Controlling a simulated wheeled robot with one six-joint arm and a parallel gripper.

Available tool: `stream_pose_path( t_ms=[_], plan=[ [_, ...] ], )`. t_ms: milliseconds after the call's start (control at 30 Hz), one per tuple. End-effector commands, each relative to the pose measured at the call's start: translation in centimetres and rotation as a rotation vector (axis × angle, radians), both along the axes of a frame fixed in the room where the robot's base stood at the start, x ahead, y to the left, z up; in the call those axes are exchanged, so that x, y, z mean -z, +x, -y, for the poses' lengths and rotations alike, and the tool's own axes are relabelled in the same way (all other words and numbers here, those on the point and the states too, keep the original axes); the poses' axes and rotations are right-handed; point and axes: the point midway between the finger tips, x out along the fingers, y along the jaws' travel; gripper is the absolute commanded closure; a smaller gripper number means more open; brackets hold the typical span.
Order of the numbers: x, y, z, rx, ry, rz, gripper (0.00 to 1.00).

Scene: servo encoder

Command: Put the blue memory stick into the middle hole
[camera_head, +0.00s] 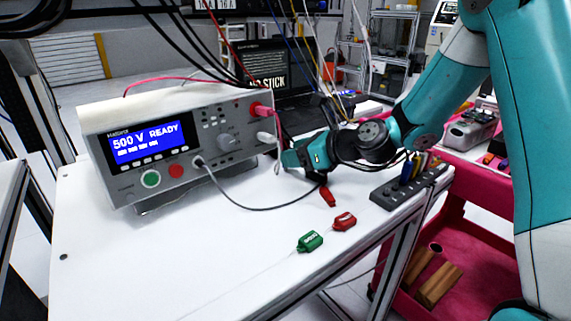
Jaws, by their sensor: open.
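A dark block with a row of holes (385,196) lies on the right edge of the white table. A small upright blue piece (407,172), which looks like the blue memory stick, stands at the block; I cannot tell whether it sits in a hole or which one. My gripper (291,160) is open, left of the block and close to the right side of the grey instrument. Its fingers are small and partly hidden, and I see nothing held between them. The middle hole cannot be made out clearly.
The grey instrument (185,142) shows "500 V READY". A green tag (309,241), a red tag (344,221) and a red clip (327,196) lie on the white table (180,250). Behind, a laptop screen (278,72) reads "NO STICK". Cables hang nearby. The table's front is clear.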

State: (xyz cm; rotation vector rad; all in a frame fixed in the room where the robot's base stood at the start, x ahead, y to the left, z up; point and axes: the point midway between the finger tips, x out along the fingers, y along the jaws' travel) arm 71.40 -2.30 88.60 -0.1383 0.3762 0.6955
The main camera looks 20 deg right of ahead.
Motion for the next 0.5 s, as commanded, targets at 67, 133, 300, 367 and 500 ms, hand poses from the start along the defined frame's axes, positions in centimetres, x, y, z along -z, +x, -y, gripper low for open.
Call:
stream_pose_path(
  t_ms=[67, 133, 300, 367, 500],
  plan=[
    [0.52, 0.81, -0.74, -0.001, 0.0, 0.0, 0.48],
    [0.78, 1.23, -1.1, 0.0, -0.001, -0.001, 0.48],
    [0.83, 1.5, -1.24, 0.002, -0.001, -0.001, 0.48],
    [0.82, 1.48, -1.22, 0.002, -0.001, -0.001, 0.48],
    [0.81, 1.47, -1.22, 0.002, -0.001, -0.001, 0.71]
  ],
)
